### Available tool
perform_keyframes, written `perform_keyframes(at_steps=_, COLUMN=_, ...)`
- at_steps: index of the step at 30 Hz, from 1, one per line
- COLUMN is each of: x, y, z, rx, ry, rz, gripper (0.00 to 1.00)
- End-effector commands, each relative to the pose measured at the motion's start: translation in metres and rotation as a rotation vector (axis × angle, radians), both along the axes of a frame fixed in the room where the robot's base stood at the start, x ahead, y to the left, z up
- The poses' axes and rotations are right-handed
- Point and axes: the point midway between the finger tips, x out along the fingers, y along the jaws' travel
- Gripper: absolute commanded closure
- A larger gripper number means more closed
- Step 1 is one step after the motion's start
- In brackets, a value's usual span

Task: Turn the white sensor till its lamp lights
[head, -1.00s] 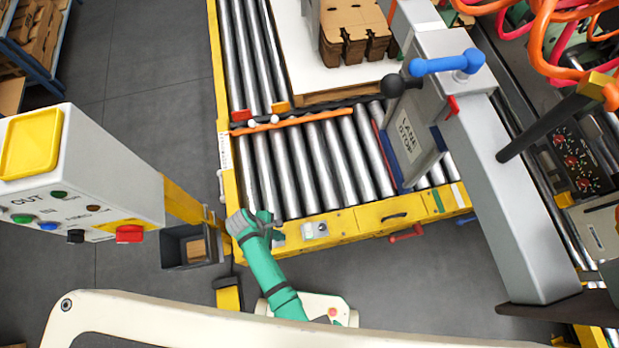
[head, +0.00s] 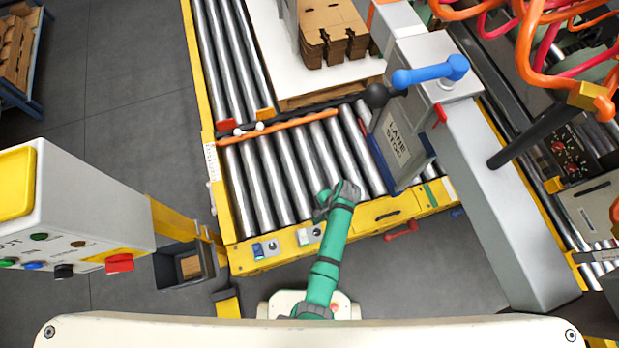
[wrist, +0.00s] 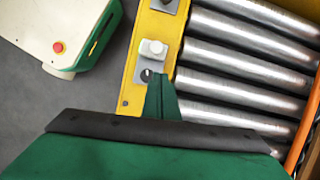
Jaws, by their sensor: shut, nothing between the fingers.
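The white sensor (head: 304,237) sits on a small grey plate on the yellow rail at the near end of the roller conveyor. In the wrist view it is a pale block with a rounded knob (wrist: 153,48), and a dark round spot shows on the plate beside it. I see no lit lamp on it. My gripper (head: 335,198) is shut and empty, above the rollers, to the right of the sensor in the head view. In the wrist view my narrow green fingertips (wrist: 160,80) appear just below the sensor; I cannot tell whether they touch its plate.
A second small plate with a blue-and-white device (head: 265,248) is on the rail to the left. A control box (head: 75,205) is at left. Bare rollers (head: 265,180) lie beyond the rail.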

Motion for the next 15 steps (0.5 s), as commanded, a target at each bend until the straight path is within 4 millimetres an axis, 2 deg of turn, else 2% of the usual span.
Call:
perform_keyframes(at_steps=3, x=0.002, y=-0.011, z=0.001, rx=0.016, ry=0.019, rz=-0.119, gripper=1.00)
perform_keyframes(at_steps=8, x=0.001, y=-0.012, z=-0.005, rx=0.019, ry=0.027, rz=-0.157, gripper=1.00)
perform_keyframes(at_steps=15, x=-0.003, y=-0.003, z=-0.039, rx=0.020, ry=0.029, rz=-0.163, gripper=1.00)
